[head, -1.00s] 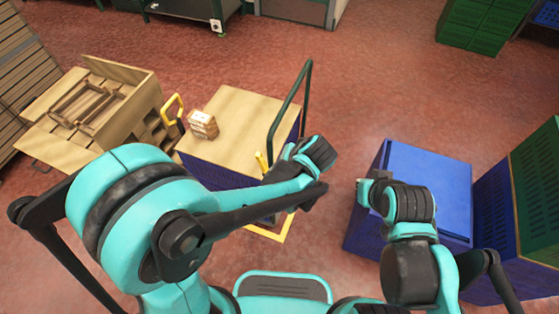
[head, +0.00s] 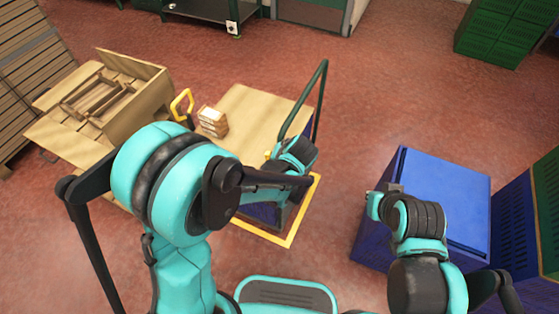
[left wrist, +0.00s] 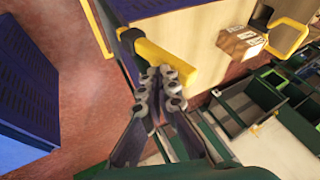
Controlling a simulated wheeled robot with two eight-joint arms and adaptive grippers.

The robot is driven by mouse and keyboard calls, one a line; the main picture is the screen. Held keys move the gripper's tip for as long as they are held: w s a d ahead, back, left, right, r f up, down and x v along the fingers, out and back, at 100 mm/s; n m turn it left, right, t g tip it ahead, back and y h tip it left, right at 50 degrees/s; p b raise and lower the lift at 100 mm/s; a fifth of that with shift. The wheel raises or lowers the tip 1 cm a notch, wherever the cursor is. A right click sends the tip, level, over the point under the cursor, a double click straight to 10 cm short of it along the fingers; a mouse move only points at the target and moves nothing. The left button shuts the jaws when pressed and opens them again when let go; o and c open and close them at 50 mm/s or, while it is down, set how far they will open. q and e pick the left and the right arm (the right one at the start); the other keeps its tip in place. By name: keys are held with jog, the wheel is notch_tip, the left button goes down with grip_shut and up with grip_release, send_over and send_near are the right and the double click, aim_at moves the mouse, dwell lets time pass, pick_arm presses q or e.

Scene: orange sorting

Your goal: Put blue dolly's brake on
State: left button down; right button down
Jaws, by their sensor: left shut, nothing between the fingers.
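The blue dolly (head: 263,213) is a blue crate with a pale wooden top and a dark green push handle (head: 321,85). A yellow brake lever with a dark pivot (left wrist: 165,62) stands out from its side in the left wrist view. My left gripper (left wrist: 160,88) is shut and empty, its fingertips just below the lever; I cannot tell if they touch it. In the head view my left wrist hides the gripper and most of the lever. My right gripper (head: 385,198) is by the blue container at right; its fingers are unclear.
A small stack of boxes (head: 213,121) sits on the wooden top. A yellow floor outline (head: 290,238) surrounds the dolly's front. A wooden crate (head: 150,93) stands left, a blue container (head: 440,175) right. Red floor lies open between the dolly and that container.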

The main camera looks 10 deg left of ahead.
pick_arm(q)
jog(key=a, duration=0.1)
jog(key=w+a+h, duration=0.1)
jog(key=a, duration=0.1)
jog(key=shift+f, duration=0.1)
pick_arm(e)
jog(key=shift+r, duration=0.2)
dwell(0.3)
